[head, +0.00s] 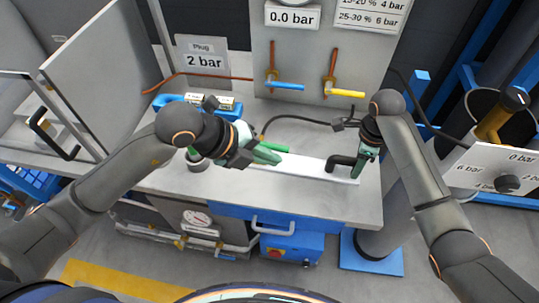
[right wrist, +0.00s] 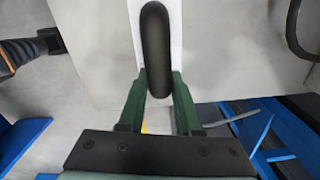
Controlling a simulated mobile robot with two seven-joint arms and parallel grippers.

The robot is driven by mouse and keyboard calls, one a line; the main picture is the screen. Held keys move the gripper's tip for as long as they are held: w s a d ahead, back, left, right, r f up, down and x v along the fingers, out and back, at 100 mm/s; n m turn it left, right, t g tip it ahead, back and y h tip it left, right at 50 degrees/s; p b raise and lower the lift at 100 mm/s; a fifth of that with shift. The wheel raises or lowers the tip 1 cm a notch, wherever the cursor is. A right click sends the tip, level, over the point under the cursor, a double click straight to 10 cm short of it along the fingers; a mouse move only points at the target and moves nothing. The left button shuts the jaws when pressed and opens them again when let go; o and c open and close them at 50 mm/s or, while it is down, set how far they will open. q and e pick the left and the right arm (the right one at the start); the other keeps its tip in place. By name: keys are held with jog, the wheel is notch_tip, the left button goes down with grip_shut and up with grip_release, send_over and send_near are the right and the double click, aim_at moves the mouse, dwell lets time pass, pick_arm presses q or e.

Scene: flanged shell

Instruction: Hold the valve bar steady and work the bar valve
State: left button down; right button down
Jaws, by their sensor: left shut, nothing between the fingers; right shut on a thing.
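The valve bar (head: 310,167) is a long white strip lying on the grey bench top. A black bent handle (head: 342,161) stands at its right end. My right gripper (head: 357,170) is shut on this handle; in the right wrist view the black handle (right wrist: 156,50) lies between the two green fingers (right wrist: 157,105), over the white bar (right wrist: 135,12). My left gripper (head: 268,156) is shut and empty, its green fingers over the left part of the bar. It hides that end, and I cannot tell whether it touches. A green piece (head: 275,147) shows just behind it.
Behind the bench top (head: 240,183) stands a grey panel with a blue lever (head: 287,86) and a yellow lever (head: 345,93). A black cable (head: 290,117) runs behind the bar. A plate with a black knob (head: 507,183) is at right.

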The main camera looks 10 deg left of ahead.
dwell(0.4)
jog(key=c, duration=0.5)
grip_release()
